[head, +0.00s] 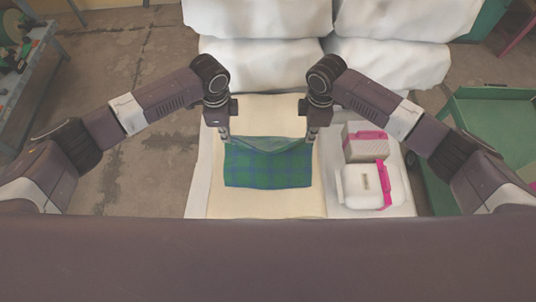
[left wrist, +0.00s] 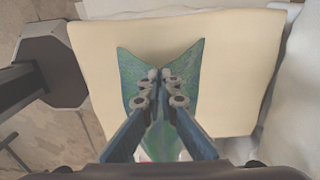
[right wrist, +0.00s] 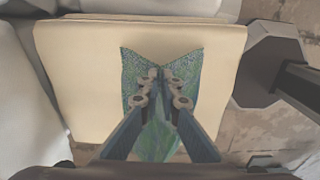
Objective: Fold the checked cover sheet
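The checked cover sheet (head: 267,168), green and blue, lies on a cream board (head: 265,203). Its near part is flat and its far edge is lifted, sagging between my two grippers. My left gripper (head: 226,138) is shut on the sheet's far left corner. In the left wrist view its fingers (left wrist: 160,80) pinch the cloth, which spreads in two points beyond them. My right gripper (head: 310,138) is shut on the far right corner. In the right wrist view its fingers (right wrist: 162,78) pinch the cloth likewise. The sheet's underside is mostly hidden.
White cushion-like bundles (head: 390,62) stand behind the board. Right of it are a grey-and-white box with a pink strap (head: 365,140) and a white case with a pink strip (head: 365,186). A green cart (head: 490,120) stands at the right. The board is bare in front of the sheet.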

